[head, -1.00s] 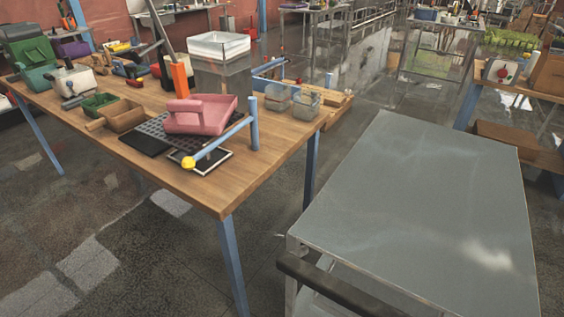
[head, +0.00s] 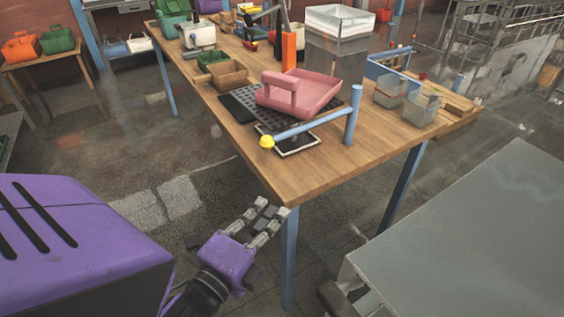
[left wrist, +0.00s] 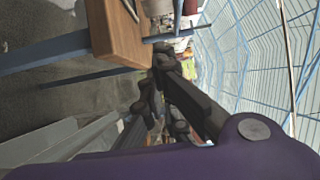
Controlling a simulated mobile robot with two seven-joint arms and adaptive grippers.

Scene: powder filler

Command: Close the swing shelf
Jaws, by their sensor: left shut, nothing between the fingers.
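A blue swing arm (head: 312,126) with a yellow ball knob (head: 267,142) reaches out from a blue post at the near side of the wooden table. Beside it a pink tray (head: 318,92) with a handle lies on a dark perforated plate (head: 238,107). I cannot tell for certain which part is the swing shelf. My left gripper (head: 272,211), purple with grey fingers, is shut and empty. It is at the table's near corner, apart from the knob. Its dark fingers show in the left wrist view (left wrist: 160,75). My right gripper is not in view.
The wooden table's (head: 290,183) near corner and leg are close to my left gripper. A grey-topped cart (head: 470,230) stands at the right. Clear bins (head: 421,108) and brown and green bins (head: 222,75) stand on the table. The floor left of the table is open.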

